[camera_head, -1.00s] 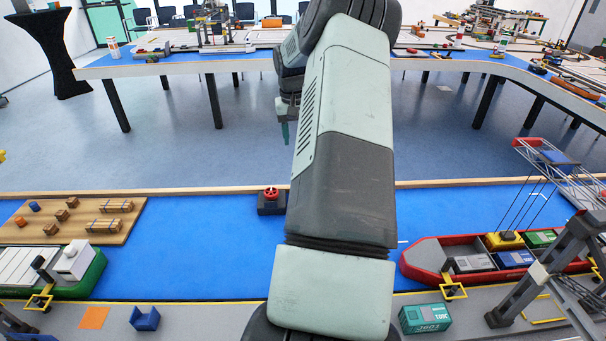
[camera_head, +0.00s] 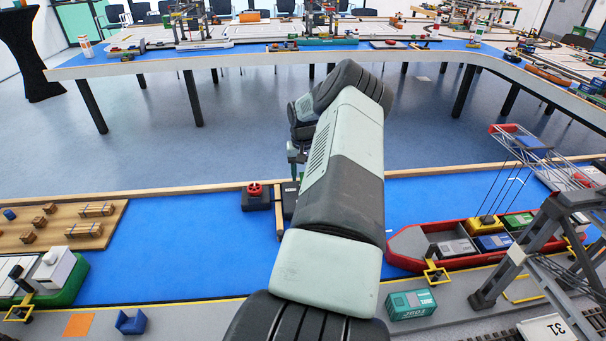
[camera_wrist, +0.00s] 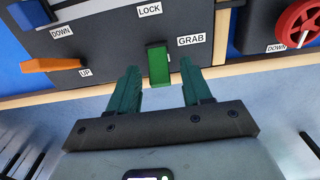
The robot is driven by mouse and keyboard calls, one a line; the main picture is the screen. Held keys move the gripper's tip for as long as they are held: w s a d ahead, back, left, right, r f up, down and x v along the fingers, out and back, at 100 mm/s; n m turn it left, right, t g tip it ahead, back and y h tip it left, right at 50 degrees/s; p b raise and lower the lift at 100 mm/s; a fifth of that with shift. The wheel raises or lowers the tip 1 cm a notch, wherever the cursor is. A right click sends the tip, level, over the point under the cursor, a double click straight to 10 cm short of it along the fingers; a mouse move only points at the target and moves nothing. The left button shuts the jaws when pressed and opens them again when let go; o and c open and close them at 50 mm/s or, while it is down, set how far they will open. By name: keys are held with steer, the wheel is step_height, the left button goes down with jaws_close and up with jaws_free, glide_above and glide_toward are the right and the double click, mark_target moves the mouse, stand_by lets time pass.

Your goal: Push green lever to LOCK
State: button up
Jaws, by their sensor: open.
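The green lever (camera_wrist: 158,66) shows in the wrist view on a dark control panel (camera_wrist: 110,48). It stands beside the GRAB label (camera_wrist: 191,40), with the LOCK label (camera_wrist: 150,10) beyond it. My gripper (camera_wrist: 160,78) is open, one teal finger on each side of the lever's near end. I cannot tell whether either finger touches the lever. In the head view my arm hides most of the panel and the lever, and only a little of my gripper shows beside the arm.
An orange lever (camera_wrist: 50,64) sits left of the green one, by the UP label. A red wheel (camera_wrist: 300,24) is at the right; it also shows in the head view (camera_head: 255,189). A red ship (camera_head: 405,249) and crane stand to the right.

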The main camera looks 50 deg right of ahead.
steer(key=shift+f, duration=0.25)
jaws_close()
